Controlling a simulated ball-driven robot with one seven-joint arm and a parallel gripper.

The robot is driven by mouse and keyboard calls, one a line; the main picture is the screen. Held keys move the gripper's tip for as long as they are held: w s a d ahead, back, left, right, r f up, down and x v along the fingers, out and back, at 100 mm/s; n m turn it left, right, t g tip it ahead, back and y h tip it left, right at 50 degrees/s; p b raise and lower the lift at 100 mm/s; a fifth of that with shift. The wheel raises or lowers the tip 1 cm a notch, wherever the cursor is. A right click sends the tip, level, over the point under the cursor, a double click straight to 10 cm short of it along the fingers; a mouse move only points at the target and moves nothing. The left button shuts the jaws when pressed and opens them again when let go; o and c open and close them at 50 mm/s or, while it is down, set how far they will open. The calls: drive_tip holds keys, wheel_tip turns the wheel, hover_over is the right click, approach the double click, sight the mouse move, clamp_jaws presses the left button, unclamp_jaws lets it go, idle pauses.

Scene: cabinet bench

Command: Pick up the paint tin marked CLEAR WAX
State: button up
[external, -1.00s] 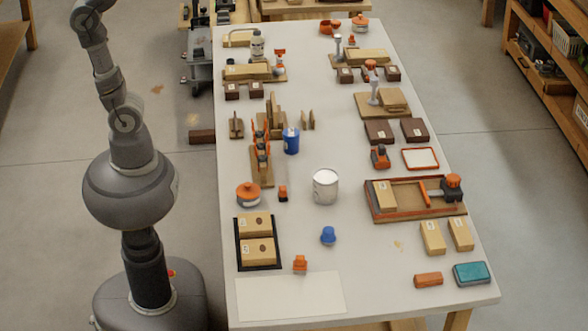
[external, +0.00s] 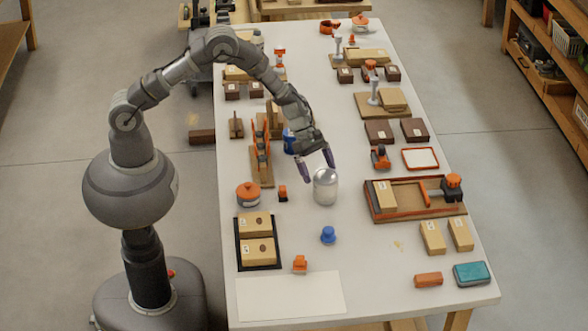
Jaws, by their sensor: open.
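A silver-grey paint tin (external: 326,190) stands upright near the middle of the white bench. No lettering can be read on it at this size, so I cannot tell whether it is marked CLEAR WAX. My gripper (external: 316,170) is open, with one finger at the tin's upper left and the other by its far top edge. I cannot tell whether either finger touches the tin. A blue tin (external: 288,141) stands farther back to the left, partly hidden by my arm. Its label is not readable either.
A blue knob-like piece (external: 328,235) stands in front of the silver tin. An orange-lidded pot (external: 248,194) and a small orange-black piece (external: 282,193) are to its left. A red-edged wooden tray (external: 405,214) is to its right. A pale sheet (external: 290,296) lies clear at the front.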

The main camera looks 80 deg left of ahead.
sight(326, 184)
drive_tip(key=b+x, duration=0.1)
drive_tip(key=x, duration=0.2)
drive_tip(key=b+x, duration=0.1)
drive_tip(key=x, duration=0.2)
drive_tip(key=shift+w, duration=0.25)
drive_tip(key=shift+r, duration=0.15)
drive_tip(key=shift+c, duration=0.7)
drive_tip(key=c, duration=1)
